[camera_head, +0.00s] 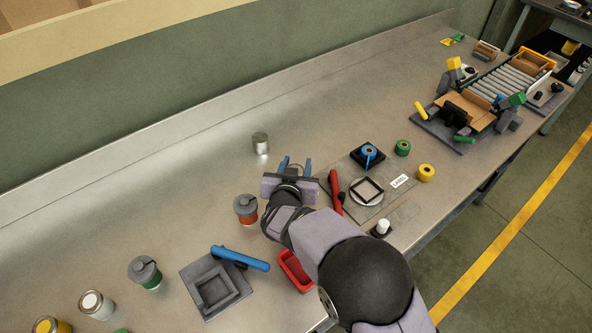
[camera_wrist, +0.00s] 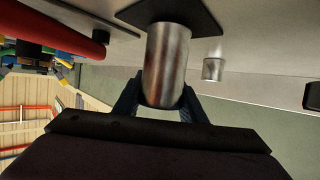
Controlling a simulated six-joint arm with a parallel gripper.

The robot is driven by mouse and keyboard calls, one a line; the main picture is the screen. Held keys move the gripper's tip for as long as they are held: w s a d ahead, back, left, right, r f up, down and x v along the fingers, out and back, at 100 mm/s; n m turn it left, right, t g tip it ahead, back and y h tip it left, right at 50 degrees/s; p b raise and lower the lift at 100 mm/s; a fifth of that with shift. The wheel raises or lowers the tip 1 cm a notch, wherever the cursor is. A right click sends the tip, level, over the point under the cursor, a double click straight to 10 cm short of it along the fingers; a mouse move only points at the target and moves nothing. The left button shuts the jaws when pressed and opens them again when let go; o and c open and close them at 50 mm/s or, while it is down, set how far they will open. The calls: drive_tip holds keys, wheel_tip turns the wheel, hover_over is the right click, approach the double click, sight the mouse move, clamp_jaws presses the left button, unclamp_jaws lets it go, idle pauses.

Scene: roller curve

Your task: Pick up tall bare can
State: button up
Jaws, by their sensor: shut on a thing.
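A tall bare metal can (camera_wrist: 167,62) is between the blue fingers of my gripper (camera_wrist: 160,103) in the wrist view. My gripper is shut on it. One end of the can meets a dark square pad (camera_wrist: 190,14); whether it touches or is just apart I cannot tell. A second bare can (camera_head: 260,143) stands upright to the left of my gripper, and also shows at the right in the wrist view (camera_wrist: 213,70).
A red-handled tool (camera_head: 336,192) lies close to the right of my gripper. A grey-lidded can (camera_head: 246,208) and a red tray (camera_head: 296,271) are near my arm. A roller conveyor (camera_head: 508,82) stands at the far right. The bench behind my gripper is mostly clear.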

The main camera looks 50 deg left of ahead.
wheel_tip(320, 180, up, 10)
drive_tip(key=w+d+f+m+t+h+p, duration=0.2)
drive_tip(key=w+d+m+t+h+p, duration=0.1)
drive_tip(key=w+d, duration=1)
drive_tip(key=w+m+h+p, duration=0.1)
drive_tip(key=w, duration=0.2)
drive_tip(key=shift+w, duration=0.15)
drive_tip(key=shift+d+f, duration=0.1)
drive_tip(key=shift+f, duration=0.05)
wheel_tip(320, 180, down, 3)
drive_tip(key=b, duration=0.3)
drive_tip(key=shift+b, duration=0.3)
drive_tip(key=shift+f+b, duration=0.35)
drive_tip(key=shift+f, duration=0.5)
drive_tip(key=shift+f, duration=1.1)
idle(1.6)
